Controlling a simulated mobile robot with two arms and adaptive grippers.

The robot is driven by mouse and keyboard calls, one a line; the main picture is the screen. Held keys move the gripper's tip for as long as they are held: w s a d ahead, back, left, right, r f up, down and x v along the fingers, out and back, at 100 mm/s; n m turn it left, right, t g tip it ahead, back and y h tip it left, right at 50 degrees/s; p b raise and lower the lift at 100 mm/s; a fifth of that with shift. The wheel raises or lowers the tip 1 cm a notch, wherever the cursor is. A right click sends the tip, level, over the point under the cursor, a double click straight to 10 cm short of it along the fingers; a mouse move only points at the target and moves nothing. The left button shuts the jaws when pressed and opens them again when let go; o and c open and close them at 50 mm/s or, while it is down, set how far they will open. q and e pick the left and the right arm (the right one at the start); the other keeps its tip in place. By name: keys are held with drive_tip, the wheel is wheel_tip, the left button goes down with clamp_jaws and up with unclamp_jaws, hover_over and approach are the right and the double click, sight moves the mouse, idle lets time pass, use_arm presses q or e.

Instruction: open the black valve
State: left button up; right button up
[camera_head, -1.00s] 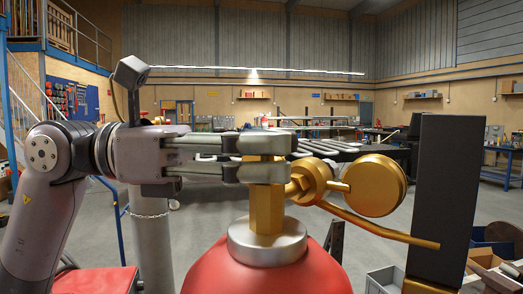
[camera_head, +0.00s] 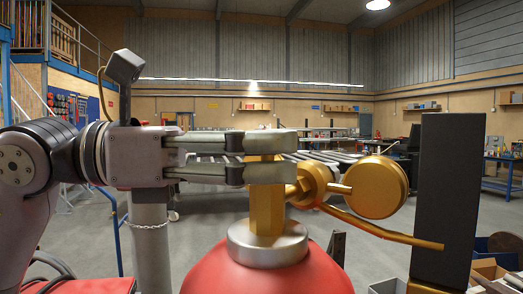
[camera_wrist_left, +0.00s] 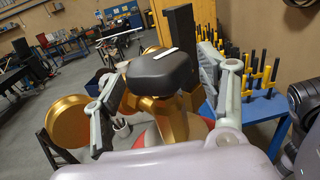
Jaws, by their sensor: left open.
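The black valve knob (camera_wrist_left: 162,72) has a white mark on its top. In the left wrist view it sits on the gold valve body (camera_wrist_left: 176,117), between the two fingers of my left gripper (camera_wrist_left: 158,80). The fingers are open, one on each side of the knob; I cannot tell whether either touches it. In the head view, my left gripper (camera_head: 270,160) reaches in from the left at the top of the gold valve stem (camera_head: 267,209), and its fingers hide the knob. The stem rises from a silver collar on a red cylinder (camera_head: 267,275). My right gripper is out of view.
A round gold gauge (camera_head: 374,187) sticks out right of the stem. A gold tube runs to a tall black panel (camera_head: 445,190) further right. A blue rack with yellow-and-black handles (camera_wrist_left: 262,105) shows in the wrist view. Boxes lie on the floor at lower right.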

use_arm(q)
drive_tip(key=v, duration=1.2)
drive_tip(key=shift+w, duration=0.1)
